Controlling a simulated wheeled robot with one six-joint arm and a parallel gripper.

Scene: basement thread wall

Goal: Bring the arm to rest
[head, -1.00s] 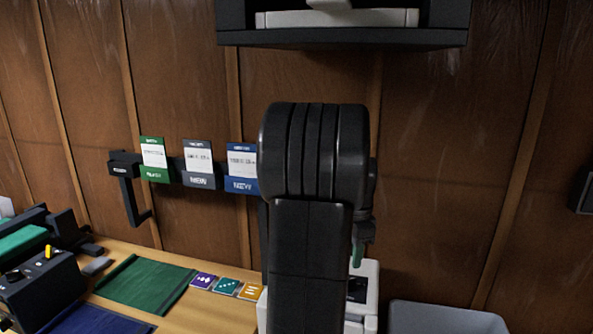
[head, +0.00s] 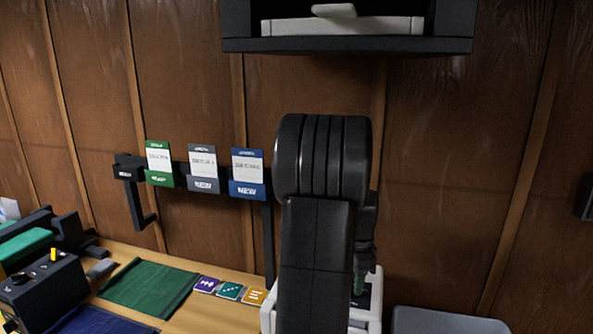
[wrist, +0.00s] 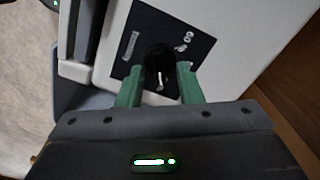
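My arm (head: 318,215) stands upright in the middle of the head view and hides much of what is behind it. My gripper (wrist: 160,80) shows in the wrist view as two green fingers, apart, with a dark round knob (wrist: 158,60) between their tips. The knob sits on the black panel (wrist: 130,45) of a pale machine. I cannot tell whether the fingers touch the knob. In the head view a little of the green shows low at the right side of my arm, by the white machine (head: 374,305).
A shelf (head: 345,46) overhangs above my arm. A rail with green, grey and blue NEW card holders (head: 248,175) is on the wood wall. The bench holds a green cloth (head: 148,287), small cards (head: 230,291) and a black box (head: 42,290). A grey bin (head: 450,320) is at lower right.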

